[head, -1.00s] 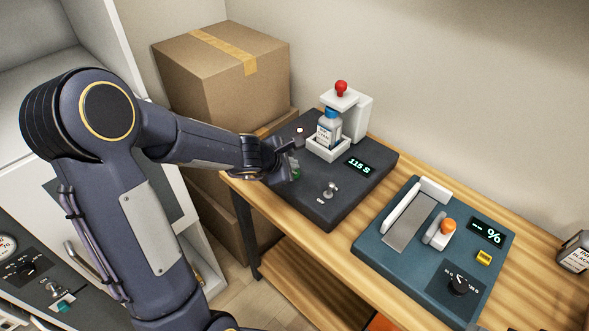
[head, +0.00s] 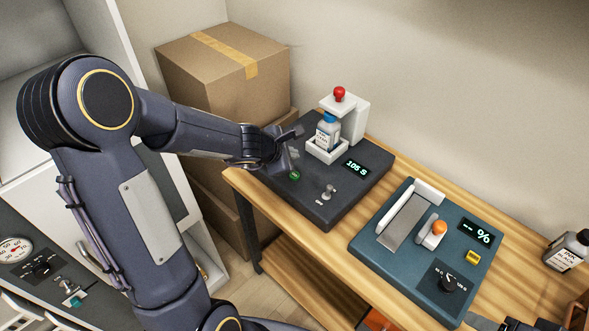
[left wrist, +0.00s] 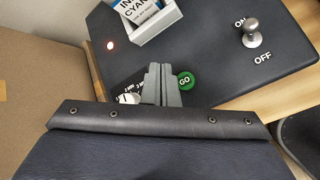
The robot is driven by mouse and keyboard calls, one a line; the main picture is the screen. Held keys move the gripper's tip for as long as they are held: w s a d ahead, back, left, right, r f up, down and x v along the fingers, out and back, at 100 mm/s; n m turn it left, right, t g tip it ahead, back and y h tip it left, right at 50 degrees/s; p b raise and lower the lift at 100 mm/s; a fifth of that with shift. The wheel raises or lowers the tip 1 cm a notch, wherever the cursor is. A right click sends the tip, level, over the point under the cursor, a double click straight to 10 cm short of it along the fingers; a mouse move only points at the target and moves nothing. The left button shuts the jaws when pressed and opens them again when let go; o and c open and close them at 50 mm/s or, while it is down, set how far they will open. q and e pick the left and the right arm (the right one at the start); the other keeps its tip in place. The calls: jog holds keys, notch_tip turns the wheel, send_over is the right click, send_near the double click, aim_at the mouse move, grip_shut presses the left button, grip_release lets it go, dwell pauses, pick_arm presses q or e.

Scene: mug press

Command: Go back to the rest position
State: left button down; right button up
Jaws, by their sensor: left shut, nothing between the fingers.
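My left gripper (head: 290,149) is shut and empty above the left part of the dark press machine (head: 338,209). In the left wrist view its closed fingertips (left wrist: 161,84) appear beside the green GO button (left wrist: 186,80). The GO button also shows just below the gripper in the head view (head: 295,175). The machine's display (head: 357,169) reads 105 S. A small lamp (left wrist: 110,45) glows in the left wrist view.
A teal machine (head: 400,262) with an orange knob stands to the right on the wooden table (head: 345,238). Cardboard boxes (head: 222,75) are stacked behind my left arm. Dark parts at the bottom right edge are cut off.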

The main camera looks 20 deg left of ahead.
pick_arm(q)
jog(key=shift+f, duration=0.1)
dwell(0.6)
jog(key=s+d+r+m+h, duration=0.2)
jog(key=s+d+r+m, duration=0.2)
jog(key=s+r+m, duration=0.25)
jog(key=s+d+r+m+h, duration=0.2)
jog(key=s+d+r+m, duration=0.2)
jog(key=s+r+m, duration=0.25)
jog(key=s+a+f+m+g+y, duration=0.1)
jog(key=s+f+m, duration=0.1)
jog(key=s+m, duration=0.2)
jog(key=s+a+f+m+g+y, duration=0.1)
jog(key=s+m, duration=0.4)
jog(key=s, duration=0.6)
jog(key=shift+s+a+f+m+g, duration=0.3)
jog(key=shift+f+g, duration=0.4)
jog(key=shift+f, duration=0.2)
